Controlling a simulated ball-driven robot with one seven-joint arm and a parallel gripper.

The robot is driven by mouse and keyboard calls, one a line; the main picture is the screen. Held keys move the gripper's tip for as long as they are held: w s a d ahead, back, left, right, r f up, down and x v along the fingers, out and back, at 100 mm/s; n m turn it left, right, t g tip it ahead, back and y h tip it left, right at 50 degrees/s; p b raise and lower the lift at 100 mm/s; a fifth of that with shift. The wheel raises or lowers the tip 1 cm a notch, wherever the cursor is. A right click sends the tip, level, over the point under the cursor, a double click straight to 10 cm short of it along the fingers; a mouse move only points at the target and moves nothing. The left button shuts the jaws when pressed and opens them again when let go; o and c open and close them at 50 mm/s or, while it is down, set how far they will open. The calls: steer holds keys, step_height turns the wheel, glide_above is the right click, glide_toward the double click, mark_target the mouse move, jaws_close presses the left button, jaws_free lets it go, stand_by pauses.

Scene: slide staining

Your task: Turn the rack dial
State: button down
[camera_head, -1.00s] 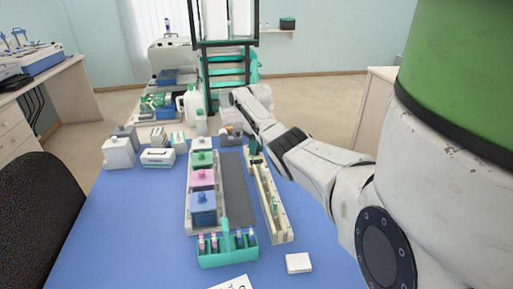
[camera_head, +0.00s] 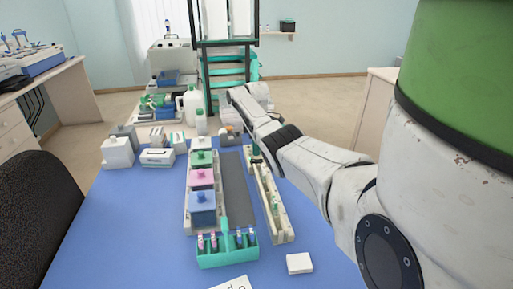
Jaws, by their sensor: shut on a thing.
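The long cream rack (camera_head: 277,222) lies along the right side of the blue table, with small green parts along its length. My gripper (camera_head: 254,143) is at the rack's far end, pointing down and partly hidden behind my wrist. It is shut on a small dark green piece (camera_head: 256,152) there, which looks like the rack dial. The fingertips and the dial's face are too small and covered to make out, so its angle cannot be told.
A staining row with green, pink and blue lidded jars (camera_head: 203,207) stands left of a dark grey strip (camera_head: 234,185). A teal slide carrier (camera_head: 228,250) sits in front. A white block (camera_head: 299,263) lies near right.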

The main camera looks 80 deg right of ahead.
steer(key=shift+w+r+n, duration=0.1)
steer(key=shift+n, duration=0.4)
steer(key=c, duration=0.9)
jaws_free()
steer(key=shift+o, duration=0.2)
step_height(320, 180, up, 11)
steer(key=b, duration=0.1)
steer(key=shift+d, duration=0.25)
steer(key=shift+f, duration=0.2)
